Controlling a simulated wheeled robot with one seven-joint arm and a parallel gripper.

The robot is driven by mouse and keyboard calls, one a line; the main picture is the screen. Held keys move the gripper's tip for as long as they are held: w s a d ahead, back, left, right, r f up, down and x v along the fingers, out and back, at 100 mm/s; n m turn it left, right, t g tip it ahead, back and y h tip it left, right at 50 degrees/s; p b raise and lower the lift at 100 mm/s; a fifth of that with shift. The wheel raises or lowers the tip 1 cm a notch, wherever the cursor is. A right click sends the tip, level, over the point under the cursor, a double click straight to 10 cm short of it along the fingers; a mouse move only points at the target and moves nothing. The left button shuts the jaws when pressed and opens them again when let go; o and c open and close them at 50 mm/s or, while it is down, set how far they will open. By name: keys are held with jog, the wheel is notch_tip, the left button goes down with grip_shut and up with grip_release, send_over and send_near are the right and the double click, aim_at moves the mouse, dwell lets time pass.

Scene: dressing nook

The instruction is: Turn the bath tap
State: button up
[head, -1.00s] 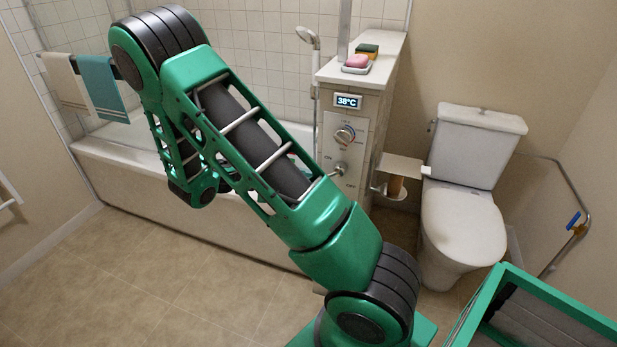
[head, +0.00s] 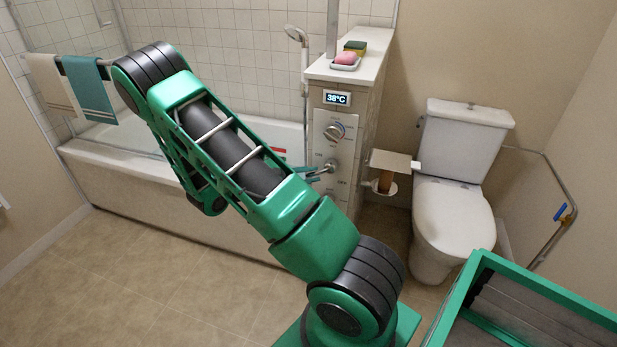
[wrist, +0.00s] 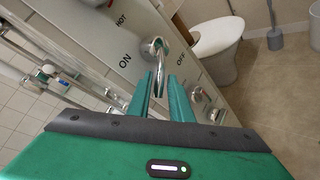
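The bath tap's chrome lever (head: 329,166) is on the grey control panel (head: 344,160), between ON and OFF marks. In the wrist view the lever (wrist: 157,50) is straight ahead, and its bent end reaches down toward the gap between my teal fingers. My gripper (wrist: 160,78) is open, with a narrow gap between its fingertips. I cannot tell whether either finger touches the lever. In the head view my gripper (head: 313,173) shows as teal tips at the lever's left, with the rest hidden behind my arm.
Above the lever are a temperature dial (head: 334,132) and a display (head: 337,98) reading 38°C. The bathtub (head: 130,175) is behind my arm. A paper holder (head: 388,165) and toilet (head: 450,215) stand at right. Floor at left (head: 110,270) is clear.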

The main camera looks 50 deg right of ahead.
jog(key=shift+s+d+f, duration=0.15)
jog(key=shift+d, duration=0.4)
